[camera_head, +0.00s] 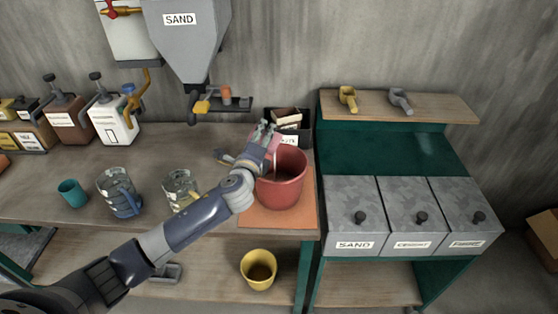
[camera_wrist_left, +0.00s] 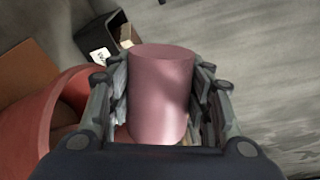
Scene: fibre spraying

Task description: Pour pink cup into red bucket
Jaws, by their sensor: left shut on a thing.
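The red bucket (camera_head: 282,180) stands on an orange mat at the right end of the workbench. My left gripper (camera_head: 265,135) is at the bucket's upper left rim in the head view. In the left wrist view my left gripper (camera_wrist_left: 160,100) is shut on the pink cup (camera_wrist_left: 162,90), with fingers on both sides of it. The pink cup shows only in small part behind the fingers in the head view (camera_head: 272,143). The red bucket (camera_wrist_left: 45,120) is beside the cup, to its left, in the wrist view. The cup's inside is hidden. My right gripper is not in view.
A black box (camera_head: 289,120) stands behind the bucket. Glass jugs (camera_head: 119,192) and a teal cup (camera_head: 72,192) stand left on the bench (camera_head: 60,165). A sand hopper (camera_head: 187,40) hangs above. A yellow bucket (camera_head: 258,269) is on the lower shelf.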

